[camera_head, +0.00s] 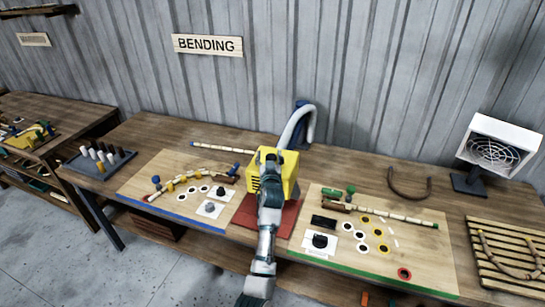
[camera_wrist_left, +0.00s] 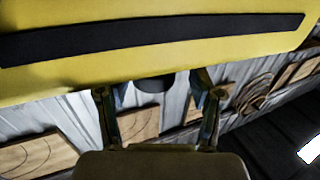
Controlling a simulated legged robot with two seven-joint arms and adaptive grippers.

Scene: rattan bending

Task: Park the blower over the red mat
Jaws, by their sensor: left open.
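The yellow blower (camera_head: 287,166) stands at the middle of the bench, with a grey hose rising from its back toward a blue piece on the wall side. The red mat (camera_head: 285,221) shows below and in front of it; I cannot tell whether the blower rests on the mat or hangs above it. My left gripper (camera_head: 268,192) is at the blower's front face, with its arm hiding part of blower and mat. In the left wrist view the open fingers (camera_wrist_left: 158,105) point toward the yellow body (camera_wrist_left: 150,65) with its black band. My right gripper is out of view.
A left board (camera_head: 150,198) and a right board (camera_head: 420,262) with rattan sticks, pegs and discs flank the mat. A fan heater (camera_head: 497,147) and a slatted rack (camera_head: 500,250) stand at the right. A dark peg tray (camera_head: 98,165) lies at the left.

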